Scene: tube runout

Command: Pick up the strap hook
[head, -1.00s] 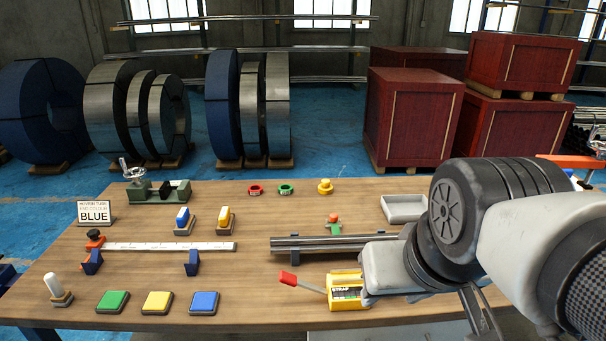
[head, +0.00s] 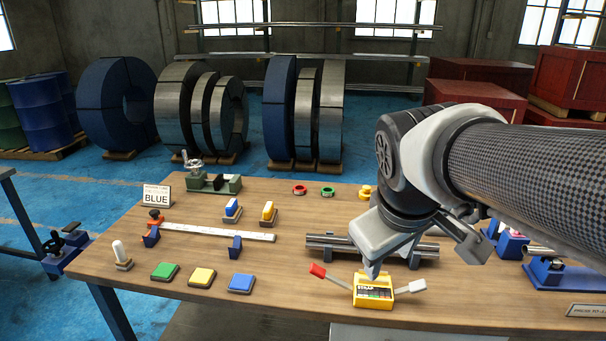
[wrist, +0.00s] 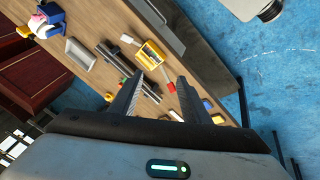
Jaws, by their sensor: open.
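A yellow box marked "STRAP" (head: 373,291) stands near the front edge of the workbench. A red-tipped handle (head: 317,270) sticks out to its left and a pale grey handle (head: 411,287) to its right. I cannot tell which part is the strap hook. The wrist view also shows the yellow box (wrist: 152,53), the red handle (wrist: 171,87) and the pale handle (wrist: 126,39), beyond the fingertips. My gripper (wrist: 161,77) is open with nothing between its fingers. In the head view it hangs above and behind the box, apart from it.
Steel tubes (head: 335,241) lie on a rack behind the box, close under my gripper. Green (head: 165,271), yellow (head: 202,277) and blue (head: 240,283) pads lie to the left. Blue fixtures (head: 550,273) stand to the right. Bare bench lies between pads and box.

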